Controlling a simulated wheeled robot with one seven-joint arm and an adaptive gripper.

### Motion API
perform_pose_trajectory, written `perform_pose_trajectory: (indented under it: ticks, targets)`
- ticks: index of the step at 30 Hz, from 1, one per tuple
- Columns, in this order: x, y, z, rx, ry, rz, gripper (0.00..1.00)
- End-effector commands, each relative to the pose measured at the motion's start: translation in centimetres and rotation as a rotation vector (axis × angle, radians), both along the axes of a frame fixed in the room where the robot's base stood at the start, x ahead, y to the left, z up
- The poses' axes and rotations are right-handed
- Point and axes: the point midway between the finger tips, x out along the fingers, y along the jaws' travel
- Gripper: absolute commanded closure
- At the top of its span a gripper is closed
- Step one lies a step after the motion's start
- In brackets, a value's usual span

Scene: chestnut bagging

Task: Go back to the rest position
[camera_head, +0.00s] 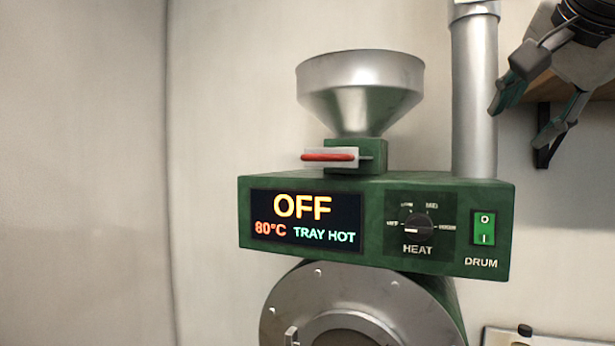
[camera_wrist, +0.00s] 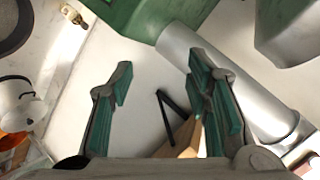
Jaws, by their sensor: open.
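My gripper (camera_head: 533,105) is at the upper right of the head view, with its two fingers apart and nothing between them. It hangs to the right of the metal flue pipe (camera_head: 474,95), in front of a wooden shelf. In the wrist view my gripper (camera_wrist: 162,95) also shows open and empty, with teal pads on both fingers. The green roaster (camera_head: 375,262) stands at the middle of the head view, below and left of my gripper. Its display (camera_head: 305,220) reads OFF, 80°C and TRAY HOT.
A metal hopper (camera_head: 360,85) with a red-handled slide (camera_head: 328,157) tops the roaster. The flue pipe stands close to my gripper. The wooden shelf (camera_head: 600,88) has a dark bracket (camera_head: 546,145). A white kettle-like item (camera_wrist: 20,105) shows at left in the wrist view. The wall at left is bare.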

Motion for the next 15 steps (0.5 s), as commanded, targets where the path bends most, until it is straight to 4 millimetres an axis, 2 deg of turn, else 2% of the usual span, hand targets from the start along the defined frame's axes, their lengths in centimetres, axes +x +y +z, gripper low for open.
perform_pose_trajectory:
  ticks: [1, 5, 9, 12, 15]
  targets:
    - [-0.7, 0.9, -3.4, -0.06, 0.079, 0.066, 0.56]
    - [-2.9, 3.0, -11.9, -0.226, 0.269, 0.267, 0.56]
    - [-6.5, 5.1, -20.7, -0.385, 0.452, 0.505, 0.56]
    - [-9.4, 6.2, -26.2, -0.477, 0.557, 0.673, 0.56]
    - [-12.2, 7.1, -30.6, -0.546, 0.634, 0.819, 0.56]
